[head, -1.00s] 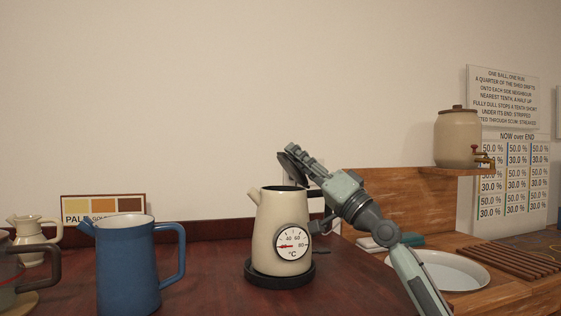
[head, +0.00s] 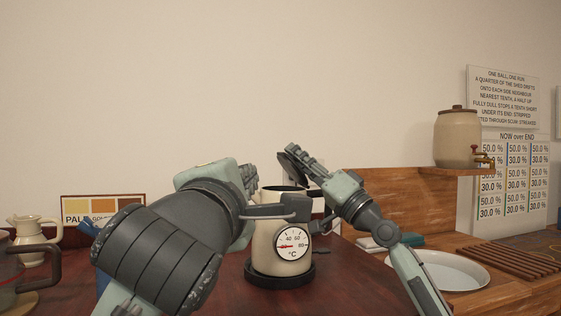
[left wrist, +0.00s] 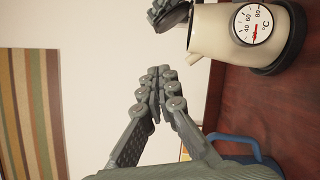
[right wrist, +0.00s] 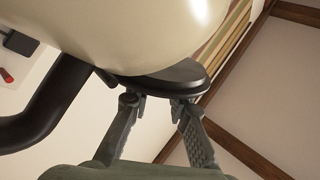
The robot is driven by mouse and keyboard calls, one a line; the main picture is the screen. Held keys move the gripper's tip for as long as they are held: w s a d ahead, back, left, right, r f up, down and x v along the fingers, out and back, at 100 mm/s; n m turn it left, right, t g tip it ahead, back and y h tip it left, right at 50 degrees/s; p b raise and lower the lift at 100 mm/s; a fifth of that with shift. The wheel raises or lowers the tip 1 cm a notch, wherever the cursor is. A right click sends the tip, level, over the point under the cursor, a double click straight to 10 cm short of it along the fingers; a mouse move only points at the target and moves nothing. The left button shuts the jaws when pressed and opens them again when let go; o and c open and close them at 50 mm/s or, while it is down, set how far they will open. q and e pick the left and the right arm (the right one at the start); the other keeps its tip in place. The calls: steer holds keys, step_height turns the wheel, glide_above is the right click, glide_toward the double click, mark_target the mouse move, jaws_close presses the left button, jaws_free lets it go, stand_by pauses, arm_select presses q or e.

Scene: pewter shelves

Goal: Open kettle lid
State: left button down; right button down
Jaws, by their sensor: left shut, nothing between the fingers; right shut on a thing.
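The cream kettle (head: 283,250) with a round temperature dial stands upright on its black base. Its top opening is uncovered, and its dark lid (head: 289,170) is tilted up above the rim. My right gripper (head: 297,157) is shut on the lid; the right wrist view shows the lid (right wrist: 165,82) between its fingers beside the kettle body (right wrist: 140,30). My left gripper (head: 249,178) is shut and empty, left of the kettle's top. The left wrist view shows its fingertips (left wrist: 158,85) together, apart from the kettle (left wrist: 215,35).
A blue jug (head: 86,228) stands left, mostly hidden behind my left arm. A cream jug (head: 33,238) and a pot (head: 12,270) stand at far left. A white dish (head: 440,270), wooden rack (head: 510,255) and shelf with a tapped crock (head: 458,140) are at right.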

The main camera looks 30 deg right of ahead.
steer(key=shift+r, duration=0.1)
arm_select(q)
glide_toward(283, 157)
steer(key=w, duration=0.4)
steer(key=shift+w+d+r, duration=0.1)
steer(key=shift+w+d, duration=0.1)
steer(key=shift+d, duration=0.65)
steer(key=shift+w+d+r, duration=0.1)
steer(key=shift+w+d, duration=0.15)
steer(key=shift+d, duration=0.6)
